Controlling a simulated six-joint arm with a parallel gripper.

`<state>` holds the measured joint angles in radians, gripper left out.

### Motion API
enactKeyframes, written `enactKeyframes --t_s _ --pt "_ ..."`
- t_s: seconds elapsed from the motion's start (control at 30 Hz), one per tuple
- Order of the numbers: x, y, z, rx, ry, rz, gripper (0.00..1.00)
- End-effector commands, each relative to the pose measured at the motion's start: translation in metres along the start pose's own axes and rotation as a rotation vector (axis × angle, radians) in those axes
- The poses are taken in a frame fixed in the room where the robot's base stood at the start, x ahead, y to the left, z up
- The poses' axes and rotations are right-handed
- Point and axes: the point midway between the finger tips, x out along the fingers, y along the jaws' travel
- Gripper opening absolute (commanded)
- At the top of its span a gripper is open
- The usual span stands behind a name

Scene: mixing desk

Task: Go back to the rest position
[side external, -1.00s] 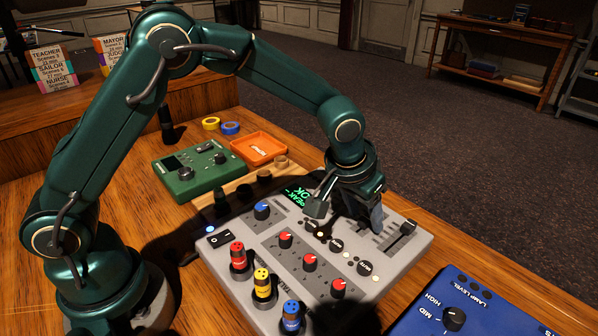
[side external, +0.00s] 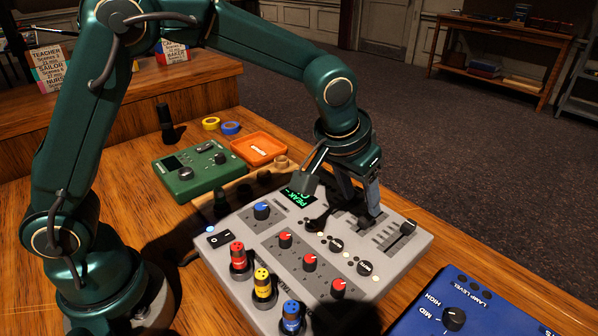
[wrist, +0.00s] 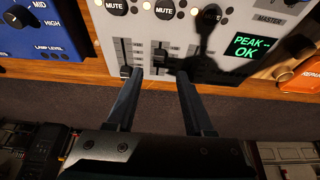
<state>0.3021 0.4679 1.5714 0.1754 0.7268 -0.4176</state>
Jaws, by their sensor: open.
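My gripper (side external: 358,202) is open and empty, pointing down above the far right part of the grey mixing desk (side external: 405,252). A fader (wrist: 160,56) shows between and beyond the fingertips, with nothing held. Another fader (side external: 407,227) stands clear at the right of the desk. The lit green screen (wrist: 249,46) reads "PEAK - OK" in the wrist view. The fingers partly hide the fader area in the side view.
A blue lamp panel (side external: 490,310) lies at the front right. A green box (side external: 190,172), an orange tray (side external: 259,149) and two tape rolls (side external: 230,128) lie behind the desk. Coloured plugs (side external: 263,287) stand upright at its front left. The space above is open.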

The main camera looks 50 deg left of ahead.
Motion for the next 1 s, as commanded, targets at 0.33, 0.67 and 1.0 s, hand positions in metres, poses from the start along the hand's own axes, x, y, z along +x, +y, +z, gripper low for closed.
enactKeyframes --t_s 0.33,0.67,1.0 --pt "-0.091 -0.045 -0.011 -0.114 0.171 0.012 0.53" --pt "-0.149 -0.085 0.063 -0.133 0.223 -0.005 0.53" --pt "-0.14 -0.091 0.153 -0.047 0.138 -0.005 0.53"
